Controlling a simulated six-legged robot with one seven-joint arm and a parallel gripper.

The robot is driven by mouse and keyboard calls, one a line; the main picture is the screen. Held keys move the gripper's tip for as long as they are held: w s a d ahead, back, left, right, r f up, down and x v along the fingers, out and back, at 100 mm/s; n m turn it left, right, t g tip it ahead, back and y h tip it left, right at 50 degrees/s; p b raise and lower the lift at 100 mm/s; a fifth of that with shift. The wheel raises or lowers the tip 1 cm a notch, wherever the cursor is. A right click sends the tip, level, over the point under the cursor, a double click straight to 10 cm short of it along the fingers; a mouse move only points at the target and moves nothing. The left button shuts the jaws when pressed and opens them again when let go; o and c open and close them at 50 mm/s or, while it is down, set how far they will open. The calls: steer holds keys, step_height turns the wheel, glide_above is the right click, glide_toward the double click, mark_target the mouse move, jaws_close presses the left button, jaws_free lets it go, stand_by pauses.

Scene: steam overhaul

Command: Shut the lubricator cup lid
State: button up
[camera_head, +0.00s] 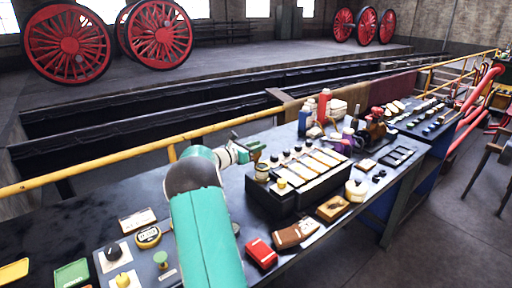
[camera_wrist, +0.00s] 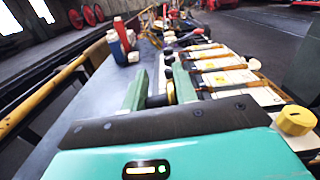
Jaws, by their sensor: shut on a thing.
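My gripper (camera_wrist: 160,84) has its two green fingers closed around a small dark and brass part (camera_wrist: 169,92), apparently the lubricator cup lid. Most of that part is hidden between the fingers, and its angle cannot be told. In the head view my gripper (camera_head: 254,150) is just above a small brass-coloured cup with a pale band (camera_head: 262,172), at the left end of a black box. The fingers hide the top of this cup, so I cannot tell how far the lid is from the rim.
The black box (camera_head: 270,196) carries pale plates and dark knobs. A yellow knob (camera_wrist: 295,120) is at right in the wrist view. Red and blue bottles (camera_head: 324,102) stand behind. A yellow rail (camera_head: 110,160) runs along the bench's far side. A red case (camera_head: 261,252) lies in front.

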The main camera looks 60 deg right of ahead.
steer(key=shift+s+a+r+m, duration=0.1)
steer(key=shift+s+a+m, duration=0.1)
steer(key=shift+m, duration=0.35)
steer(key=shift+s+a+r+m, duration=0.1)
steer(key=shift+s+a+m, duration=0.05)
steer(key=shift+m, duration=0.4)
steer(key=s+m, duration=0.1)
steer(key=m, duration=0.2)
steer(key=s+a+m, duration=0.1)
steer(key=m, duration=0.1)
steer(key=s+m, duration=0.1)
steer(key=m, duration=0.2)
steer(key=shift+s+a+f+m, duration=0.3)
steer(key=shift+s+a+f, duration=0.05)
steer(key=shift+a+f, duration=0.05)
steer(key=shift+s+a+f+m, duration=0.2)
steer(key=shift+s+f+m, duration=0.15)
steer(key=shift+m, duration=0.7)
steer(key=shift+s+a+f+m, duration=0.15)
steer(key=shift+s+f+m, duration=0.2)
steer(key=shift+m, duration=0.7)
steer(key=shift+s+f+m, duration=0.1)
steer(key=shift+f+m, duration=0.1)
steer(key=shift+m, duration=0.2)
steer(key=o, duration=0.8)
steer(key=shift+a, duration=0.1)
steer(key=shift+s+f, duration=0.1)
